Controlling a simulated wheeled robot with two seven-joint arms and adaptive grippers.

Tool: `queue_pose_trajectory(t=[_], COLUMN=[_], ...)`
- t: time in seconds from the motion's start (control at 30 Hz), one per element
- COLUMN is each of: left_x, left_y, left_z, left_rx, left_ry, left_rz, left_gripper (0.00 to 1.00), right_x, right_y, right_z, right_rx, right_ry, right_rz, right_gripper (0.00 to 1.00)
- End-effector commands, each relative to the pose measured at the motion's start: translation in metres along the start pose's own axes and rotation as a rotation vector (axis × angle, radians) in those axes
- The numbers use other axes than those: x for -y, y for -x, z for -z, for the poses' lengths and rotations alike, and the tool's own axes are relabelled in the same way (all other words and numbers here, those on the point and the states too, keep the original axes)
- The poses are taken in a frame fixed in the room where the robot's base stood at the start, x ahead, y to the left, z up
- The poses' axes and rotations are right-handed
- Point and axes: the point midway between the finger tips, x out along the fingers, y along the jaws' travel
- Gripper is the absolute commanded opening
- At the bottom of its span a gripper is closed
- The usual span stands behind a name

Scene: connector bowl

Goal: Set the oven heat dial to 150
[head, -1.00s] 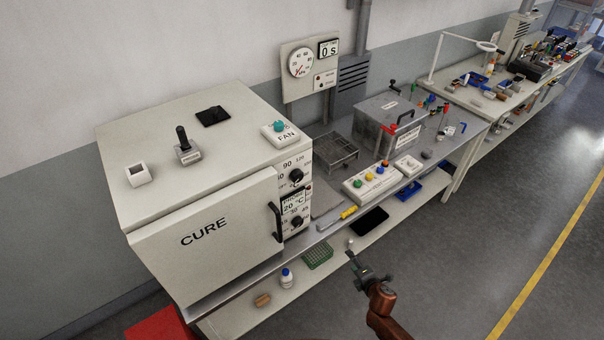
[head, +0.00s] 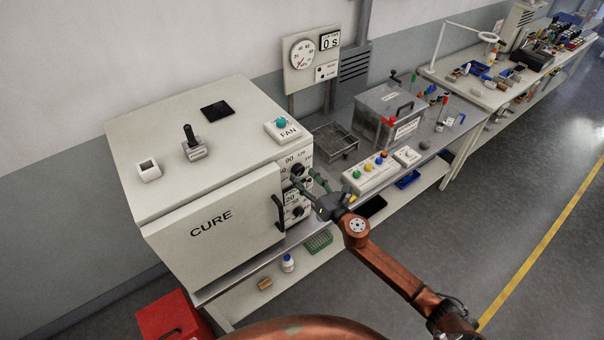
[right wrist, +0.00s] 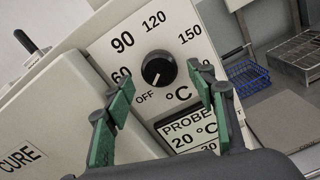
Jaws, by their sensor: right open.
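The cure oven (head: 215,215) stands on the bench at the left. Its heat dial (right wrist: 159,68) is a round black knob on the white front panel, also showing in the head view (head: 297,170). Printed around it are OFF, 60, 90, 120 and 150 with °C. Its white mark points down and left, near OFF. My right gripper (head: 308,181) is open in front of the panel. In the right wrist view its green-padded fingers (right wrist: 162,82) are spread on either side below the dial, apparently short of it. My left gripper is out of view.
Below the dial is a probe display (right wrist: 190,135) reading 20 °C, with another knob (head: 297,212) under it. The oven door handle (head: 279,213) stands out left of the panel. A button box (head: 381,172) and a wire tray (head: 335,141) lie to the right.

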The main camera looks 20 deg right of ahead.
Motion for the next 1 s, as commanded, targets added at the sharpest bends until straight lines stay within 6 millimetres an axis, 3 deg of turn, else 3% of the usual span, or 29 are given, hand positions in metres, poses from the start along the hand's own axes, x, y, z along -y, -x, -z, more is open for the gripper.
queue_pose_trajectory(t=[0.2, 0.47, 1.0], left_x=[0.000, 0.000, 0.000], left_y=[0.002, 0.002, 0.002], left_z=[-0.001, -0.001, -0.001], left_rx=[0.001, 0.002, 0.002], left_ry=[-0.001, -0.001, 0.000], left_rz=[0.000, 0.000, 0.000], left_gripper=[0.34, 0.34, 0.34], right_x=[0.000, 0.000, 0.001], right_y=[-0.018, -0.019, -0.019], right_z=[0.000, 0.000, 0.000], right_rx=[0.000, 0.000, -0.001], right_ry=[-0.001, -0.001, -0.002], right_rz=[0.000, 0.001, 0.001], right_gripper=[0.51, 0.51, 0.15])
